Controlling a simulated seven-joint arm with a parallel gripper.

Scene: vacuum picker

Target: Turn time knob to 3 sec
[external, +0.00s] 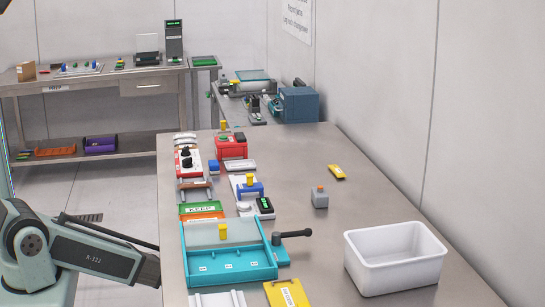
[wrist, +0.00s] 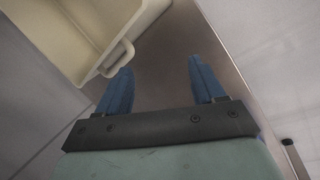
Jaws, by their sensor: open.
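A red and white box with two black knobs (external: 187,158) sits at the far left part of the steel table. Its labels and the knob settings are too small to read, so I cannot tell which knob is the time knob. My gripper (wrist: 157,80) shows in the wrist view with its two blue fingers apart and nothing between them. The knob box is not seen in the wrist view. In the external view my arm is at the lower left, and the gripper itself cannot be made out there.
A teal tray (external: 230,278) with a black-handled lever stands in front of the knob box. A white bin (external: 395,258) is at the right. A red device (external: 232,148) stands beside the knob box. In the wrist view, a cream container (wrist: 80,35) with a loop handle is near the left finger.

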